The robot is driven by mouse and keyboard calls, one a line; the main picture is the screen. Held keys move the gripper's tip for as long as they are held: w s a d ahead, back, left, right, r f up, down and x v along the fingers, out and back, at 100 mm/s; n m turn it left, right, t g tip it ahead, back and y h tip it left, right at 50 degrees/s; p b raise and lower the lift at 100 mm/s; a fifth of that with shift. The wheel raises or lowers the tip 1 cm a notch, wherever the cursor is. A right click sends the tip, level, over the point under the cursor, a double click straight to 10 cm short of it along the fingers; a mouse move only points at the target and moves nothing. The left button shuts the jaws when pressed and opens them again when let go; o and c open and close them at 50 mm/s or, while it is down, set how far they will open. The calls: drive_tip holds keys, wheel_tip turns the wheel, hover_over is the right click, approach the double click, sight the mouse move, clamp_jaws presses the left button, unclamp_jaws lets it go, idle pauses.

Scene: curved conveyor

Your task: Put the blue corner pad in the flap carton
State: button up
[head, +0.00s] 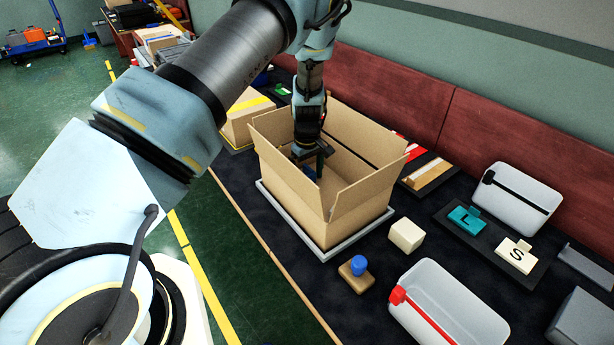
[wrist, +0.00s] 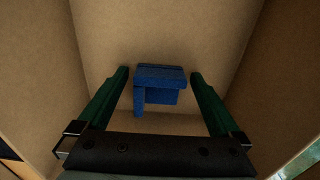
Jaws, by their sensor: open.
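The flap carton (head: 290,197) is an open brown box with its flaps raised, standing on a grey tray on the dark table. My gripper (head: 311,168) reaches down inside it from above. In the wrist view my gripper (wrist: 160,76) has its two green fingers spread apart. The blue corner pad (wrist: 160,76) shows between the fingertips, inside the carton, with a visible gap to the finger on each side. The carton's brown walls surround it. I cannot tell whether the pad rests fully on the carton floor.
A cream cube (head: 406,235) and a wooden block with a blue knob (head: 358,265) stand right of the carton. A clear bin with a red clip (head: 440,310) is at the front. Letter-marked pieces (head: 466,219) lie farther right. Another carton (head: 243,122) stands behind at left.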

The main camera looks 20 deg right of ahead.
wheel_tip(320, 180, up, 12)
drive_tip(key=b, duration=0.4)
drive_tip(key=shift+r, duration=0.15)
